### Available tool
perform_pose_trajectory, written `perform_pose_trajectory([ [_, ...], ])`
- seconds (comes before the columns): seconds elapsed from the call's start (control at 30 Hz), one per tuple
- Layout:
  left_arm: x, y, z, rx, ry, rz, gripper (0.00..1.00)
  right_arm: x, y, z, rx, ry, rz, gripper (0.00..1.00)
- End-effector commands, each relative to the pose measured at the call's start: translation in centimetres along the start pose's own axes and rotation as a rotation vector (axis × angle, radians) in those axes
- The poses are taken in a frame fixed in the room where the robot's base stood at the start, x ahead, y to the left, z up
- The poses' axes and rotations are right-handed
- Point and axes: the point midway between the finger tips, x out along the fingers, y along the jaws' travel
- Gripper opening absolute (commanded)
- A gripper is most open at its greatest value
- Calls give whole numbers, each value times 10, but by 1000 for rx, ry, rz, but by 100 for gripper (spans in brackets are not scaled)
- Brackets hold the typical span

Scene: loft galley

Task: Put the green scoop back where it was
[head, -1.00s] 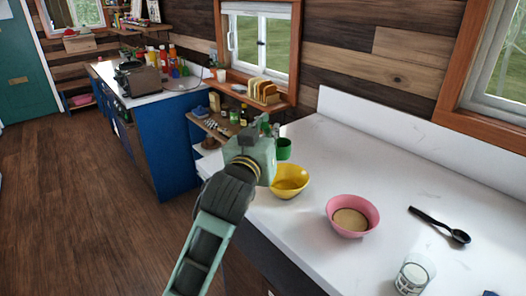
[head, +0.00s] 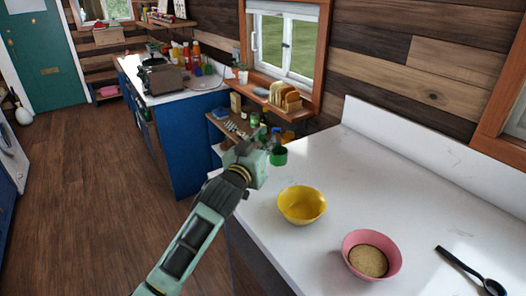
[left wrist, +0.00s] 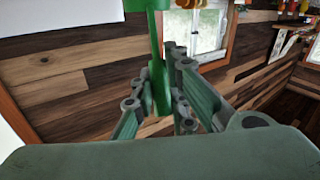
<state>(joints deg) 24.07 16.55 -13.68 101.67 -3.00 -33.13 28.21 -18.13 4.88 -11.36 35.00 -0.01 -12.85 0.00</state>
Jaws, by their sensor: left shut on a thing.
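My left gripper (head: 267,138) is shut on the green scoop (head: 279,156), whose cup hangs at the far left edge of the white counter in the head view. In the left wrist view the scoop's green handle (left wrist: 160,85) stands upright between the fingers. The yellow bowl (head: 301,205) stands on the counter, nearer than the scoop and apart from it. The pink bowl (head: 372,258) holds a tan content. My right gripper is not in view.
The white counter (head: 400,180) has free room behind the bowls. A black spoon (head: 462,265) lies at its right. Beyond the counter's end are a low wooden shelf with bottles and jars (head: 235,103), a toast rack (head: 284,97) on the sill and a blue cabinet (head: 190,145).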

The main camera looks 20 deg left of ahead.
Motion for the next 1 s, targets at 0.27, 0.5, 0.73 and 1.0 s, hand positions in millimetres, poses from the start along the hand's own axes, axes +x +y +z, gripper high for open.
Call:
perform_pose_trajectory([
  [0.27,5,-14,21,-4,-4,0,0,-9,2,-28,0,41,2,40],
  [0.5,5,-16,46,-3,1,0,0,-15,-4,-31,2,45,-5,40],
  [0.73,5,-16,47,-2,2,0,0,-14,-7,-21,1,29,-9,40],
  [1.0,5,-16,50,-2,1,0,25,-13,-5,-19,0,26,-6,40],
])
